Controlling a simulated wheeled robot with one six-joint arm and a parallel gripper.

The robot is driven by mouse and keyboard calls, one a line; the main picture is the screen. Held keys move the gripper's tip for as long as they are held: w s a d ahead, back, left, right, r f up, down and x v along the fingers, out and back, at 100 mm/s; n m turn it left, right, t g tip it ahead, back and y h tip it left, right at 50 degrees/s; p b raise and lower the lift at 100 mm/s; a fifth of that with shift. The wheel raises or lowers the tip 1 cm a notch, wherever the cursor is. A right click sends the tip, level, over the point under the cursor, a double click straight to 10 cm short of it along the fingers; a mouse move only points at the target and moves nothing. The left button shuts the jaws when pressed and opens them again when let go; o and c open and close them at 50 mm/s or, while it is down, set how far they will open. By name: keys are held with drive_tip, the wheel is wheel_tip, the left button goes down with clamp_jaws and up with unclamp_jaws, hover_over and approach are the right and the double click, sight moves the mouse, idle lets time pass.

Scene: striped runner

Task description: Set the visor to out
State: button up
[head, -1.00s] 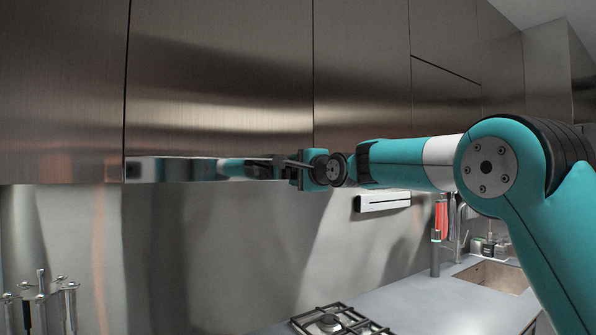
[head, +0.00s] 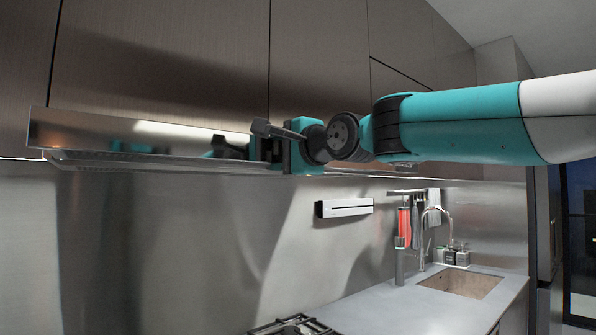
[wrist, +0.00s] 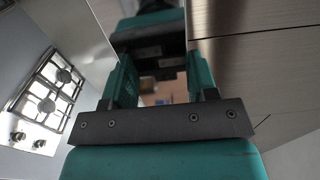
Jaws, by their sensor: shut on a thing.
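The visor (head: 110,132) is a long, mirror-like metal strip under the upper cabinets in the head view. It stands out in front of the cabinet faces, and its slatted underside shows below the front strip. My gripper (head: 272,150) is at the right end of the visor, shut on it. In the wrist view my gripper (wrist: 160,72) has its two teal fingers apart with the visor's edge between them. The exact contact is partly hidden by the fingers.
Brushed-metal upper cabinets (head: 165,60) are behind and above the visor. A gas hob (head: 292,325) lies below on the counter (head: 385,305), with a sink (head: 462,283) to the right. A white wall unit (head: 344,207) and hanging utensils (head: 403,225) are on the backsplash. The space in front of the visor looks clear.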

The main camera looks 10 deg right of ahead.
drive_tip(key=shift+f+b+v, duration=0.2)
drive_tip(key=shift+b+v, duration=0.35)
drive_tip(key=shift+v, duration=0.6)
drive_tip(key=o, duration=1.3)
drive_tip(key=shift+s+r, duration=0.1)
drive_tip(key=shift+s, duration=0.05)
drive_tip(key=shift+d, duration=0.1)
drive_tip(key=b+v, duration=0.6)
drive_tip(key=v, duration=1.1)
drive_tip(key=shift+s+d, duration=0.15)
